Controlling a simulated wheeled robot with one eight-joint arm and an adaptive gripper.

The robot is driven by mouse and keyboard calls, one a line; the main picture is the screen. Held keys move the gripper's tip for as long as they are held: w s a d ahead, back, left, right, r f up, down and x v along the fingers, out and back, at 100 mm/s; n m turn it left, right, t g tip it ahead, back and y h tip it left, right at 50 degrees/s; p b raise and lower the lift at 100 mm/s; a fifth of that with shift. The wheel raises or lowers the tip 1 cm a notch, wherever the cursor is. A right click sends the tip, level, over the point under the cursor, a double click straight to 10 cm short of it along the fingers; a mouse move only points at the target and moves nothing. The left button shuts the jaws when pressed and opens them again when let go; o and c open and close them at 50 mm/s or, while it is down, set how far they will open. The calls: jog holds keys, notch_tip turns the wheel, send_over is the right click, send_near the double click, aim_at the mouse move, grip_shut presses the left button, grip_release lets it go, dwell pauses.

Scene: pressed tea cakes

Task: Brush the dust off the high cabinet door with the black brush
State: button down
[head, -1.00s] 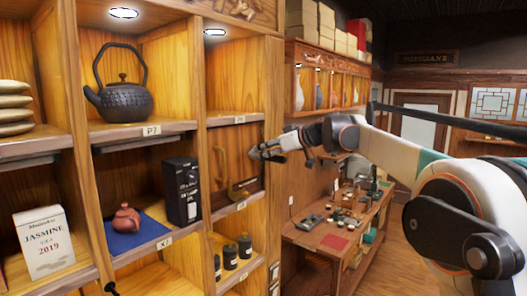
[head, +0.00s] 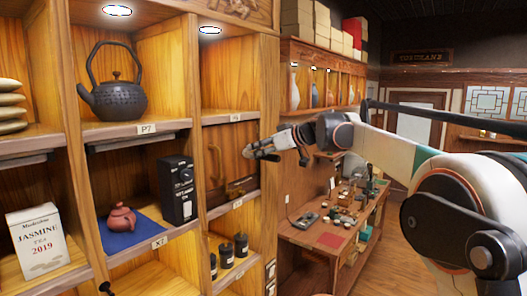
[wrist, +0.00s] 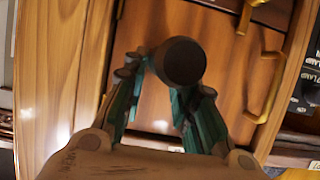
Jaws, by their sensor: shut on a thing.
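The wooden cabinet door (head: 228,148) closes a compartment in the tall shelf, with brass-coloured handles on its front. In the wrist view the door (wrist: 212,88) lies behind my fingers, with a brass handle (wrist: 268,92) at the right. My gripper (head: 252,151) is in front of the door, near its right side. In the wrist view its teal-lined fingers (wrist: 165,100) are closed around a dark round-ended piece, the black brush (wrist: 181,60). The brush's bristles are hidden, and I cannot tell whether they touch the door. Dust is not clearly distinguishable.
Open shelves at the left hold a black iron teapot (head: 117,97), a small clay teapot (head: 122,217) on a blue cloth, a black box (head: 178,190) and a white tea box (head: 38,240). A wooden table (head: 312,232) with small items stands behind at right.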

jog(key=s+a, duration=0.2)
jog(key=s+a+b, duration=0.1)
jog(key=s+a, duration=0.1)
jog(key=s, duration=0.1)
jog(key=shift+s+b, duration=0.15)
jog(key=shift+b, duration=0.15)
dwell(0.4)
jog(key=shift+s+d+b, duration=0.25)
jog(key=shift+s+d, duration=0.7)
jog(key=shift+d, duration=0.25)
jog(key=shift+s+d+b, duration=0.2)
jog(key=shift+s+d, duration=0.7)
jog(key=shift+d, duration=0.25)
jog(key=shift+s+d, duration=0.9)
jog(key=shift+d, duration=0.25)
